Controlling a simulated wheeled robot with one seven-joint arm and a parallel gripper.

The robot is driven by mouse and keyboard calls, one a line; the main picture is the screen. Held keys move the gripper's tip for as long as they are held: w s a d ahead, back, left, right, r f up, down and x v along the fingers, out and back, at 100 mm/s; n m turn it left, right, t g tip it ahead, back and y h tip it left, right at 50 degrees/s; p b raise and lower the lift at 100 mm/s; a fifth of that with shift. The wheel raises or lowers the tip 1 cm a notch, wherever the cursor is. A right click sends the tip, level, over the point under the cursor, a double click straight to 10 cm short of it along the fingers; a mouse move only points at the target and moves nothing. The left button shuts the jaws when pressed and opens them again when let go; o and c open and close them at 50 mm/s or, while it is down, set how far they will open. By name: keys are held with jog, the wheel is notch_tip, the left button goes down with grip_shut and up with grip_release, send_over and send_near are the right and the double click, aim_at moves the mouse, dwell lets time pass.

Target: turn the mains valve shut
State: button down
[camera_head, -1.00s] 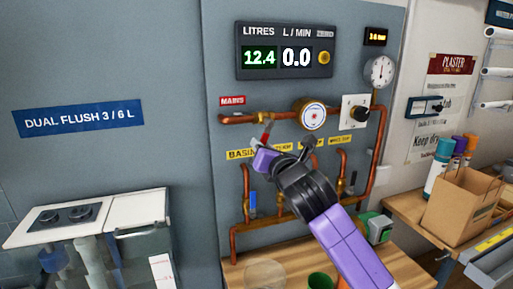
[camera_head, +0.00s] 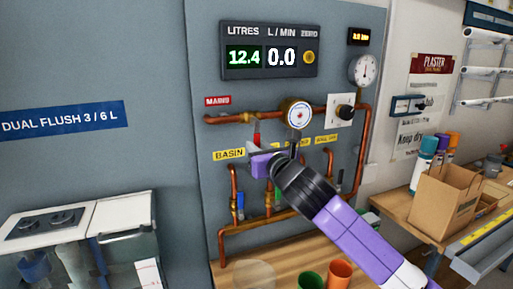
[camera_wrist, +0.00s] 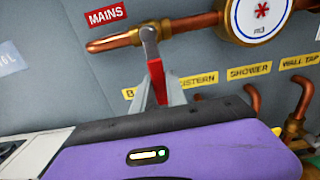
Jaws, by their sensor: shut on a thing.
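The mains valve's red lever (camera_head: 257,138) hangs about straight down from the copper mains pipe (camera_head: 230,119), crosswise to it, below the red MAINS label (camera_head: 217,101). In the wrist view, the lever (camera_wrist: 157,82) runs down from the valve body (camera_wrist: 149,33) between the two grey fingers. My gripper (camera_head: 256,148) is shut on the lever's lower part; it also shows in the wrist view (camera_wrist: 158,95). The lever's lower end is hidden by my gripper. The meter display (camera_head: 268,51) reads 12.4 litres and 0.0 L/min.
A round dial (camera_head: 298,113) sits on the pipe right of the valve. Branch pipes with a blue lever (camera_head: 240,206) and a green lever (camera_head: 269,198) are below my gripper. Orange (camera_head: 339,274) and green (camera_head: 310,281) cups stand on the wooden bench (camera_head: 285,270).

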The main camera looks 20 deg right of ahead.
jog(key=shift+d+f, duration=0.1)
jog(key=c, duration=1.3)
grip_release()
jog(key=shift+c, duration=0.2)
jog(key=s+b, duration=0.2)
jog(key=s, duration=0.5)
jog(key=shift+s, duration=0.4)
